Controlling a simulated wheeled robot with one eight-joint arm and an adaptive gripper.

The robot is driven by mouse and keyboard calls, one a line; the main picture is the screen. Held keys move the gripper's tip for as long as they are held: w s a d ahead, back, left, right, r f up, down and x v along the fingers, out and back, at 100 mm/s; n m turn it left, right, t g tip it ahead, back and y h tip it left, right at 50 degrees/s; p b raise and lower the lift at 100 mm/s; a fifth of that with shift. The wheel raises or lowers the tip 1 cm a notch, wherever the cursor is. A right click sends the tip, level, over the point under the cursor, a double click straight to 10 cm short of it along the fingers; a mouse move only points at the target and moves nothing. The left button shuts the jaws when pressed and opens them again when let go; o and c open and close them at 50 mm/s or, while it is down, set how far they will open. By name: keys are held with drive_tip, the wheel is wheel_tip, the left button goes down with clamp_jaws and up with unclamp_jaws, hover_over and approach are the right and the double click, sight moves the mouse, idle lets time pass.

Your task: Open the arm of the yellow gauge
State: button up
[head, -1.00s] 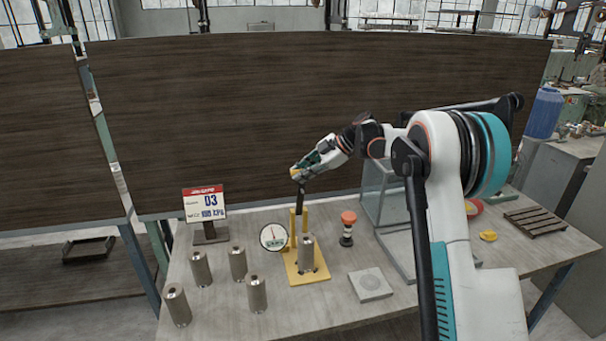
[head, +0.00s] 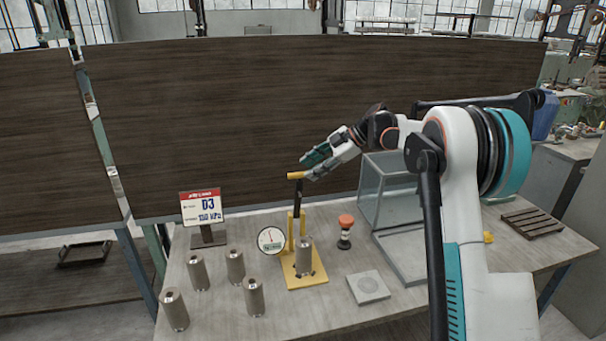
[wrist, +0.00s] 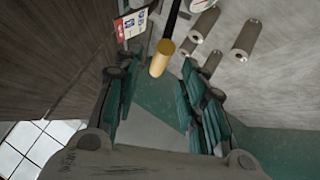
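The yellow gauge (head: 305,280) stands on the table with a yellow base and post and a round white dial (head: 271,240) at its left. Its black arm (head: 298,195) points up, almost upright, and ends in a yellow handle (head: 296,175). A metal cylinder (head: 303,255) stands on the gauge base. My gripper (head: 312,168) is beside the handle at its upper right. In the wrist view my gripper (wrist: 160,95) has its green-padded fingers spread, with nothing held. The handle (wrist: 161,60) shows ahead of the gap, toward the top.
Several metal cylinders (head: 254,296) stand at the front left. A sign with a red top (head: 202,207) is behind them. A red-topped knob (head: 346,225), a grey square plate (head: 369,287) and a glass case (head: 385,200) are to the right. A slatted tray (head: 534,223) lies farther right.

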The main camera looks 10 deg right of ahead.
drive_tip(key=v, duration=0.6)
drive_tip(key=shift+d+r, duration=0.15)
drive_tip(key=shift+d, duration=0.05)
drive_tip(key=shift+s, duration=0.1)
